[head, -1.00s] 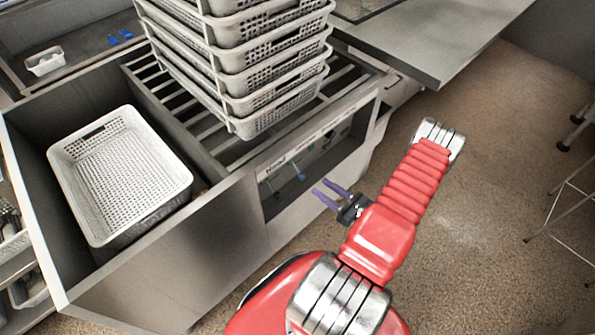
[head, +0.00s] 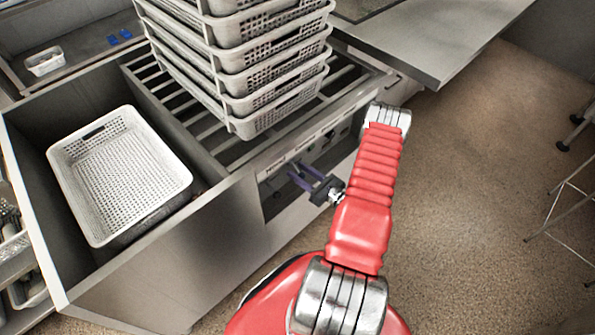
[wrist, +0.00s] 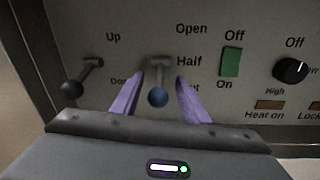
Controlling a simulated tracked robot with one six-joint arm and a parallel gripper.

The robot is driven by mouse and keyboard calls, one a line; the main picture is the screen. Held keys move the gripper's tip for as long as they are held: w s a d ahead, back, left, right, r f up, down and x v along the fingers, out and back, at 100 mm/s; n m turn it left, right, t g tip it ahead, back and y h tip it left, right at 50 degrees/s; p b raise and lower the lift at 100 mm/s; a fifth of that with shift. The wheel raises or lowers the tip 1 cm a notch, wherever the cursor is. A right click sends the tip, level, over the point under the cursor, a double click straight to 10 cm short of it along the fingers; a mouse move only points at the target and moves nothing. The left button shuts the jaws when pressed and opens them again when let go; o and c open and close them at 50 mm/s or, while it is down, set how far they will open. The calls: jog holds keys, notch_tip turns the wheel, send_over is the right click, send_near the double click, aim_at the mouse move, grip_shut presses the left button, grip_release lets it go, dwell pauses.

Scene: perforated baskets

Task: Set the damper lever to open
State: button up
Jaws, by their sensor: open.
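The damper lever (wrist: 158,72) is a short grey stem with a blue ball knob, in the wrist view on the control panel. Labels reading Open, Half and a partly hidden one run down its right side. The stem's root is level with Half, and the knob appears below it; the exact setting is hard to tell. My gripper (wrist: 154,88) has purple fingers, open on either side of the knob, with a visible gap to each. In the head view my gripper (head: 302,177) is at the panel front, where the lever is too small to make out.
Left of the damper lever is another lever (wrist: 81,77) with a dark knob, marked Up. To its right are a green switch (wrist: 230,62) and a black dial (wrist: 290,70). A stack of perforated baskets (head: 262,82) stands above the panel. One basket (head: 120,175) sits in the basin.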

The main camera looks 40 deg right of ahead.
jog(key=shift+w, duration=0.55)
jog(key=shift+c, duration=0.5)
grip_shut()
